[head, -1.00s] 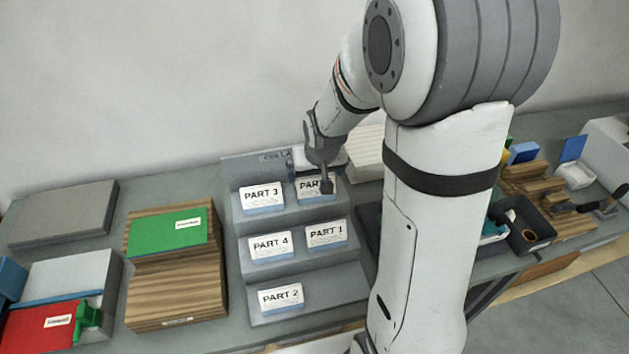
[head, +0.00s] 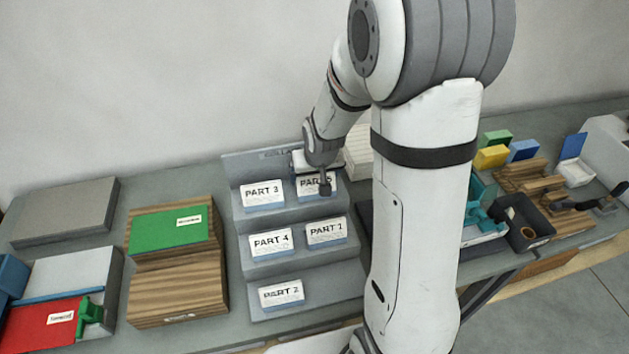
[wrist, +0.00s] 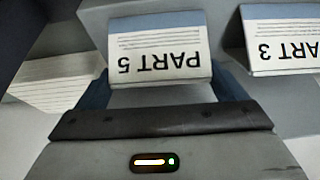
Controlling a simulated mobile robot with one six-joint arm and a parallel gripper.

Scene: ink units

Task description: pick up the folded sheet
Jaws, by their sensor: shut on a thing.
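The folded sheet marked PART 5 (head: 308,194) stands on the top step of the grey stepped rack (head: 303,259), right of the sheet marked PART 3 (head: 262,194). In the wrist view the PART 5 sheet (wrist: 160,47) appears upside down, between my dark blue fingers. My gripper (head: 324,184) is at that sheet and shut on it, covering part of its right side. I cannot tell whether the sheet is clear of the step.
Sheets marked PART 4 (head: 271,243), PART 1 (head: 326,231) and PART 2 (head: 281,295) stand on lower steps. A pale paper stack (head: 358,150) is close behind on the right. A wooden stand with a green folder (head: 168,229) is left of the rack.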

